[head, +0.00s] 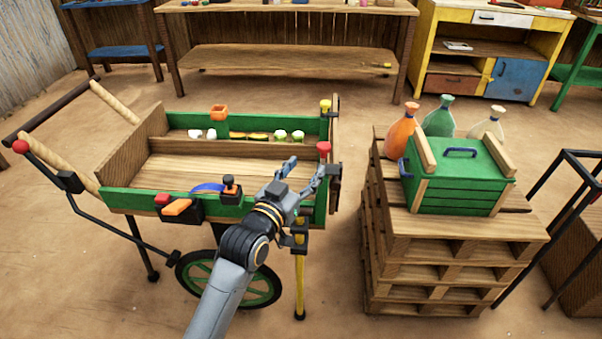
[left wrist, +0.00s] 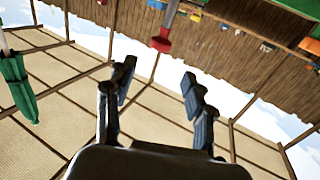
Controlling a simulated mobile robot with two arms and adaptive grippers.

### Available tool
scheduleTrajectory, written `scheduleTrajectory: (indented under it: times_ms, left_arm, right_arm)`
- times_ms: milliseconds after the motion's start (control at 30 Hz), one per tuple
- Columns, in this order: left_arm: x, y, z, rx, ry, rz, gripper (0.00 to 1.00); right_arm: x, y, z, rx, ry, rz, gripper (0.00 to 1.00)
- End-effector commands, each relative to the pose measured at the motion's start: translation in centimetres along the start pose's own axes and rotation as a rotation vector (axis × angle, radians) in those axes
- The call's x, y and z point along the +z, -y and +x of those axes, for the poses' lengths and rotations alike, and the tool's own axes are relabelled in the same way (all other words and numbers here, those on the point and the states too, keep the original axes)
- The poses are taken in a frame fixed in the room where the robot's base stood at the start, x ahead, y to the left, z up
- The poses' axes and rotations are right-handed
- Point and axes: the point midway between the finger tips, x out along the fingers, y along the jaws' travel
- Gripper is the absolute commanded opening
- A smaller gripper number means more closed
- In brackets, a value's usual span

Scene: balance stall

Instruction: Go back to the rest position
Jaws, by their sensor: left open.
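My left gripper (head: 305,172) is over the front right corner of the green and wooden cart (head: 123,200), with its fingers apart and nothing between them. Its open fingers also show in the left wrist view (left wrist: 158,90). A red knob (head: 323,149) on the cart's corner is close beside the fingertips in the head view. A red part on a post (left wrist: 161,42) shows beyond the fingers in the left wrist view. My right gripper is in neither view.
Right of the cart stands a pallet stack (head: 415,225) with a green crate (head: 455,190) and several tied bags, one orange (head: 402,132). A wooden bench (head: 290,60) and a yellow cabinet (head: 440,50) stand at the back. Bare floor (head: 340,110) lies between.

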Motion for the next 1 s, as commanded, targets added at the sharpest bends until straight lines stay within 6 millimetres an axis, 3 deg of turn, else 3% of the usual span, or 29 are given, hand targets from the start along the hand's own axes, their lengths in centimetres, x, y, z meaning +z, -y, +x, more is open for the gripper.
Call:
scheduleTrajectory:
  times_ms: [167,667,767,867,1000]
  left_arm:
    - [-0.1,0.0,-1.1,0.000,-0.001,0.000,0.54]
    - [0.4,0.1,-1.4,-0.002,0.013,-0.002,0.54]
    - [2.4,0.3,-2.7,-0.012,0.081,-0.009,0.54]
    - [6.2,0.8,-5.6,-0.031,0.214,-0.022,0.54]
    - [12.1,1.5,-11.9,-0.070,0.461,-0.044,0.54]
  right_arm:
    - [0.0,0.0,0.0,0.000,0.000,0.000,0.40]
    - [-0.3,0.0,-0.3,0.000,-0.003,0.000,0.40]
    - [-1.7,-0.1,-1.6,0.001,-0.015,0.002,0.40]
    - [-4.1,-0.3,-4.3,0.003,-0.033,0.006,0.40]
    - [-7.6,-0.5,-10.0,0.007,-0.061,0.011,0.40]
